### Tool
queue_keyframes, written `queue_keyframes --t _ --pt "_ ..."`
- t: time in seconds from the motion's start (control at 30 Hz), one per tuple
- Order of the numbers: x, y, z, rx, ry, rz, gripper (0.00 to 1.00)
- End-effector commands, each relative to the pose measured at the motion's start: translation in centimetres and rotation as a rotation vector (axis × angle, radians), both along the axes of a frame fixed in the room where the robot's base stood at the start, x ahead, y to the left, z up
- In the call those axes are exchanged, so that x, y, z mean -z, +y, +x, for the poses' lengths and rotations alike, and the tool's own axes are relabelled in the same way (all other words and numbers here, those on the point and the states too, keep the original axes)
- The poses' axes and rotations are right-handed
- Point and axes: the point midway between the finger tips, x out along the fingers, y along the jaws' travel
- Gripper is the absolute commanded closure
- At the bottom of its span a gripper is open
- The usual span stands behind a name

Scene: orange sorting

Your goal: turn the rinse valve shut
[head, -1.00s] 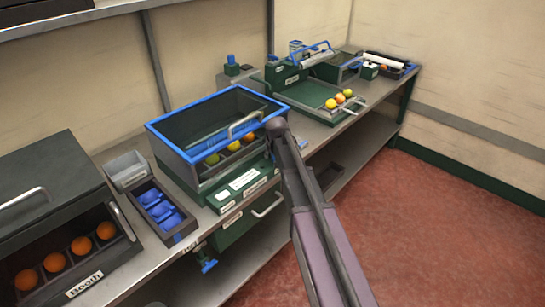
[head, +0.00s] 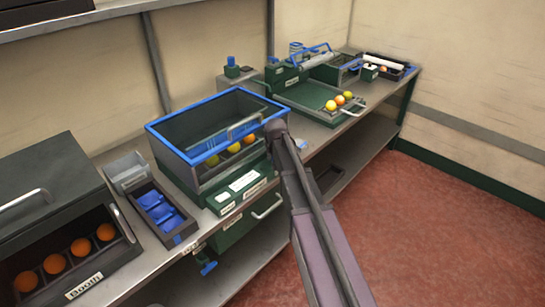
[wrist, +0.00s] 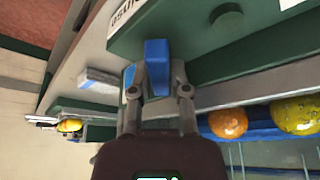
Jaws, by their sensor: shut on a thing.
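In the wrist view, my gripper (wrist: 157,68) is shut on a blue valve handle (wrist: 156,52), which sits between its two fingertips. The handle is beside a green housing (wrist: 215,50) with a white label, only partly readable. I take this handle to be the rinse valve; its name is not legible. In the head view, my arm covers the gripper and most of the valve area, just right of the blue-rimmed tank (head: 172,143). The valve's exact angle is hard to tell.
Fruit (head: 234,147) lies inside the tank. A green tray (head: 312,97) with several fruits is behind my arm. A dark booth (head: 45,190) with oranges and a blue-lined bin (head: 178,237) stand at left. The red floor (head: 440,220) at right is clear.

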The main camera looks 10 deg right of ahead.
Motion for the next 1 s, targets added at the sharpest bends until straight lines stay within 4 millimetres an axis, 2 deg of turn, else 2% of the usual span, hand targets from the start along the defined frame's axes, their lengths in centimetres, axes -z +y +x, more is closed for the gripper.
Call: queue_keyframes --t 0.7,1.0 --pt "0.04 0.01 0.02 0.472 0.002 -0.001 1.0" --pt "0.05 -0.08 -0.07 0.589 0.002 -0.001 1.0"
